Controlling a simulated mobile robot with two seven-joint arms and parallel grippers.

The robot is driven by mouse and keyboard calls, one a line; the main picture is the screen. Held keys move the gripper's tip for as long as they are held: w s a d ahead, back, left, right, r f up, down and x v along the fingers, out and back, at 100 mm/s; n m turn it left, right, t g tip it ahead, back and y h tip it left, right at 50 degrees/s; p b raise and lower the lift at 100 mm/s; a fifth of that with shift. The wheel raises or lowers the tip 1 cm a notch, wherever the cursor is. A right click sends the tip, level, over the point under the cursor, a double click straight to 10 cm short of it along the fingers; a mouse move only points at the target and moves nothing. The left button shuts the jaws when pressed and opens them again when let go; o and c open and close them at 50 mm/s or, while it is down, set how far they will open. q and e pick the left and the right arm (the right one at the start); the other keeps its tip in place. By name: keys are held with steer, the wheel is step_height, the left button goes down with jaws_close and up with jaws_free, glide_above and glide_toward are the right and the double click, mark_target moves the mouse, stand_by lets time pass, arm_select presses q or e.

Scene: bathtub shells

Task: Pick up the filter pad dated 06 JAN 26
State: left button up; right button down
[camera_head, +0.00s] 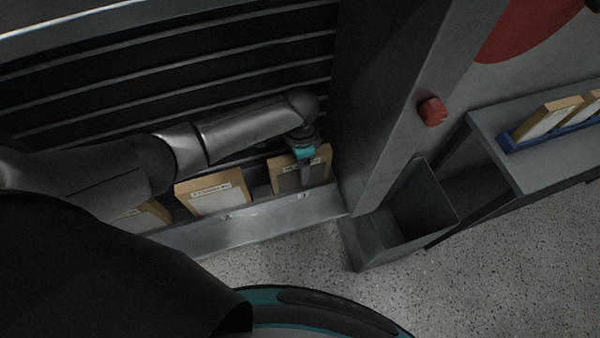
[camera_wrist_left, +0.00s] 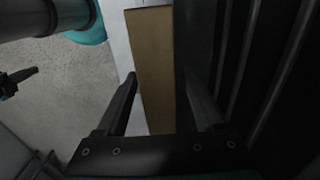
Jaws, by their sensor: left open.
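Three tan-framed filter pads stand in a metal ledge in the head view: one at the right (camera_head: 284,182), one in the middle (camera_head: 216,196) and one at the left (camera_head: 145,216), partly hidden by my arm. The labels on the pads are too small and dark to read, so I cannot tell which is dated 06 JAN 26. My left gripper (camera_head: 306,170) is at the right pad, pointing down. In the left wrist view my gripper (camera_wrist_left: 160,80) is open, with a finger on each side of the pad's tan edge (camera_wrist_left: 153,60). Contact cannot be told.
A dark slatted panel (camera_head: 180,75) stands behind the pads and a grey post (camera_head: 385,110) with a red knob (camera_head: 432,111) to their right. An open grey bin (camera_head: 400,220) sits beside the post. A blue rack (camera_head: 550,133) with more pads stands on the right-hand bench (camera_head: 545,165).

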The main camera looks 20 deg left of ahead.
arm_select(q)
steer(key=shift+c, duration=0.2)
jaws_close()
stand_by(0.3)
steer(key=shift+r, duration=0.1)
stand_by(0.7)
